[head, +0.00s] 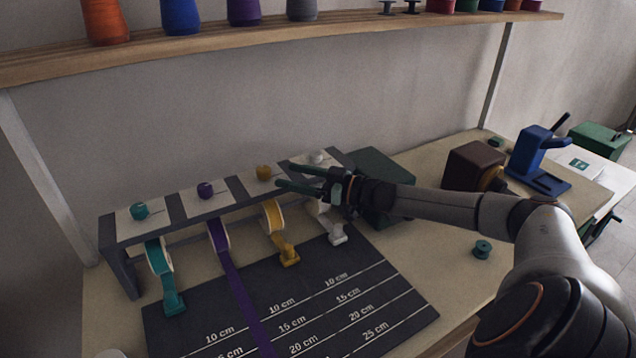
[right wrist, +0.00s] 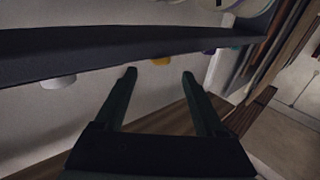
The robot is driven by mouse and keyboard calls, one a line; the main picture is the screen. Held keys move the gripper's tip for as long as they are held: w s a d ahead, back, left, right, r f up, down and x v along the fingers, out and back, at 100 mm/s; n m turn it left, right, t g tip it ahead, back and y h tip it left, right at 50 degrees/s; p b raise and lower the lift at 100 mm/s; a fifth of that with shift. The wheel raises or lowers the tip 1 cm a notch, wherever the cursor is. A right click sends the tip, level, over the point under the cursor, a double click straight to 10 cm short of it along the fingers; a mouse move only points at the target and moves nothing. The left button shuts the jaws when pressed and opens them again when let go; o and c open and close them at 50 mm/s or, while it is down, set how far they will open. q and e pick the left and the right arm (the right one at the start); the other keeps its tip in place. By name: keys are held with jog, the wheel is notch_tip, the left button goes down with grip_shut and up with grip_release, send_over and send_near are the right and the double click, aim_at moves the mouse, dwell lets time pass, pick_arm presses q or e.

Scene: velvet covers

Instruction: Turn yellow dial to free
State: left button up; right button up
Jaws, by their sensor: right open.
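The yellow dial (head: 264,172) sits on a pale plate on top of the dark ribbon rack (head: 180,209), above the yellow ribbon spool (head: 272,217). A thin dark pointer line shows beside it; any wording is too small to read. My right gripper (head: 282,176) reaches in from the right, above the rack. Its two fingers are open and empty, with the tips just right of the yellow dial, apart from it. In the right wrist view the yellow dial (right wrist: 161,61) appears between and beyond the open fingertips (right wrist: 160,80). My left gripper is not in view.
Teal (head: 139,211) and purple (head: 205,190) dials stand left of the yellow one; the white dial (head: 317,158) is close behind my right fingers. A shelf with thread cones (head: 243,12) runs above. A dark green box (head: 381,166) is partly behind my right gripper.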

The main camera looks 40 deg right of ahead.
jog(key=v, duration=0.6)
jog(key=shift+s, duration=0.1)
dwell(0.7)
